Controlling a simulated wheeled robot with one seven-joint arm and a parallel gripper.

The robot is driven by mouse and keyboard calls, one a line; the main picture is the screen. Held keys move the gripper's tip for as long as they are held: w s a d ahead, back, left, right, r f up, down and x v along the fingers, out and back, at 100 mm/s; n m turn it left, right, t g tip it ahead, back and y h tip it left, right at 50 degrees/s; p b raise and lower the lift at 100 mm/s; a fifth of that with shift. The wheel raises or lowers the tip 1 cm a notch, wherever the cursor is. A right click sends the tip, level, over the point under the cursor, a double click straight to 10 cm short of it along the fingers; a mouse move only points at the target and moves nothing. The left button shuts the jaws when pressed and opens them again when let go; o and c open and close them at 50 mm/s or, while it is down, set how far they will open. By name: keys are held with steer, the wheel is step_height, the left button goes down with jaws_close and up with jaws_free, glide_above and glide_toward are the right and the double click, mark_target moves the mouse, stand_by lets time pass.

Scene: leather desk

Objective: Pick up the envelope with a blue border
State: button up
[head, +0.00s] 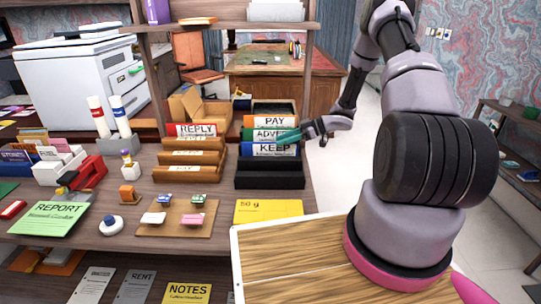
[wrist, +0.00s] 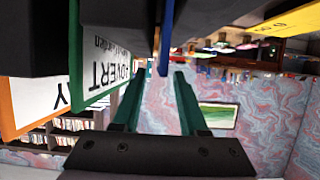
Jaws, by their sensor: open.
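The thin blue edge (wrist: 165,42) of the envelope lines up with that gap. I cannot tell whether the fingers touch it.
The dark rack (head: 268,181) has an empty-looking front step. A wooden rack (head: 188,173) with a REPLY envelope (head: 196,130) stands to its left. A yellow card (head: 268,211) lies in front. Shelf posts rise behind the racks. Open floor lies right of the desk.

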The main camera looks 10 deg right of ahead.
mark_target(271, 143)
steer(key=x, duration=0.5)
steer(key=shift+w+a+r, duration=0.1)
steer(key=shift+r, duration=0.05)
jaws_close()
stand_by(1.2)
